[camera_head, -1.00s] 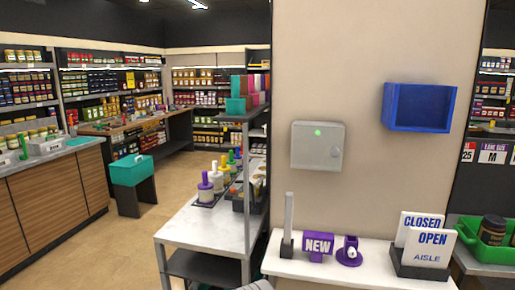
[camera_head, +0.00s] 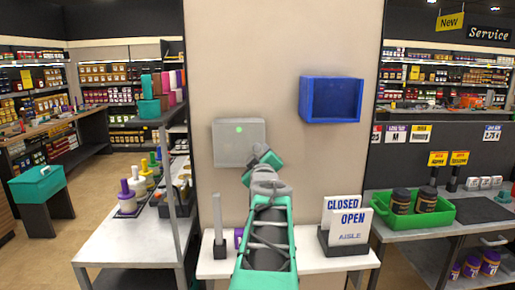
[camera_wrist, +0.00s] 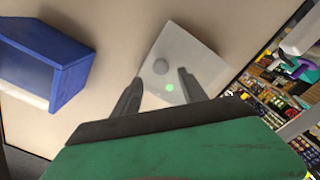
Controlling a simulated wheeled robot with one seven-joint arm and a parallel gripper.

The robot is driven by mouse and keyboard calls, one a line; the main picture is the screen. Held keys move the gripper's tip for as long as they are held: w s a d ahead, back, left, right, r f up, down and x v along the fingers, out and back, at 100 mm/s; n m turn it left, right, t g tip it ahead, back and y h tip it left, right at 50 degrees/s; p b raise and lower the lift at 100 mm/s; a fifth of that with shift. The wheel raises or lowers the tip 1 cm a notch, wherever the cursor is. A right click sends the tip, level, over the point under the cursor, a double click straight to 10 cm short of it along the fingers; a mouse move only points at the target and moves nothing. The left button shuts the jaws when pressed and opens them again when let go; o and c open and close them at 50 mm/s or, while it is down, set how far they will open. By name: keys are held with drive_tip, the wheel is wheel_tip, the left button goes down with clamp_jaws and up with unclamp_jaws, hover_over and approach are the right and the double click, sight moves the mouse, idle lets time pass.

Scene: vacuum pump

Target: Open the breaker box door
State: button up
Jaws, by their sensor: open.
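The breaker box (camera_head: 238,143) is a light grey box on the beige wall with a green light on its front. Its door looks shut. Nothing is held. I cannot tell whether a finger touches the box.
A blue open bin (camera_head: 331,100) hangs on the wall right of the box. Below is a white counter (camera_head: 215,268) with a grey upright post (camera_head: 218,220) and a sign holder (camera_head: 345,228). A green tray (camera_head: 412,213) stands farther right.

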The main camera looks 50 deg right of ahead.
sight(257, 149)
drive_tip(key=p+x, duration=0.2)
drive_tip(key=x, duration=0.5)
drive_tip(key=shift+w+d+p, duration=0.1)
drive_tip(key=shift+w+p, duration=0.1)
drive_tip(key=shift+p, duration=0.1)
drive_tip(key=shift+c, duration=0.4)
clamp_jaws()
idle(0.5)
